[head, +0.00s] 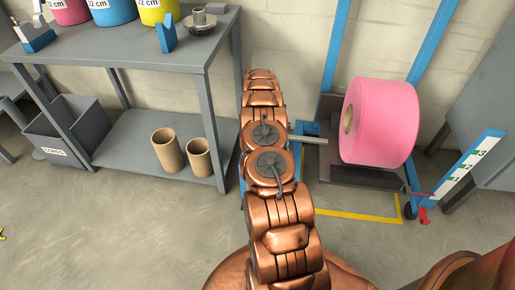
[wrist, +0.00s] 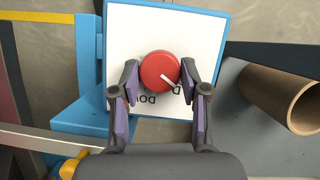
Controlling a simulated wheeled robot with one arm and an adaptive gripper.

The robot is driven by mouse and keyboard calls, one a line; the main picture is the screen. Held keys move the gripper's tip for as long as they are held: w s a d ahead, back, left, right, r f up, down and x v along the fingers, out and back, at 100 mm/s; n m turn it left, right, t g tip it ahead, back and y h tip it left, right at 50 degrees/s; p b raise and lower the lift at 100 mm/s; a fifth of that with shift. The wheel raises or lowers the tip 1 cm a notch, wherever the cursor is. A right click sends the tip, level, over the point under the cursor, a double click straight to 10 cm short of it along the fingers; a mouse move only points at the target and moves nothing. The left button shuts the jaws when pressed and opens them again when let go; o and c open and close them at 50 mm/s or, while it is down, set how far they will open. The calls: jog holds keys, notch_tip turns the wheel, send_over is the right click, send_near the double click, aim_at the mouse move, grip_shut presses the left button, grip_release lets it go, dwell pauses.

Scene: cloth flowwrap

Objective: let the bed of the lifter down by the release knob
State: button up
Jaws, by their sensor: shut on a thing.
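The release knob (wrist: 160,70) is round and red with a white pointer line. It sits on a white panel (wrist: 125,35) with a blue edge, in the wrist view. The pointer slants toward the lower right, toward upside-down black lettering partly covered by my fingers. My gripper (wrist: 159,74) has one finger on each side of the knob and is shut on it. In the head view my arm hides the knob and gripper. The lifter (head: 336,45) has blue uprights and a dark bed (head: 372,178) low at its front. A pink roll (head: 385,120) is above the bed; I cannot tell whether it touches.
A grey metal shaft (head: 308,139) points at the roll's core. A white scale (head: 468,168) with green marks stands right of the lifter. A grey bench (head: 110,58) with colored rolls is at left, with two cardboard cores (head: 167,151) on its lower shelf.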

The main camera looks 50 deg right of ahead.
jog(key=shift+n, duration=0.3)
jog(key=o, duration=1.1)
jog(key=shift+o, duration=0.2)
jog(key=v, duration=1.2)
jog(key=shift+a, duration=0.15)
dwell(0.3)
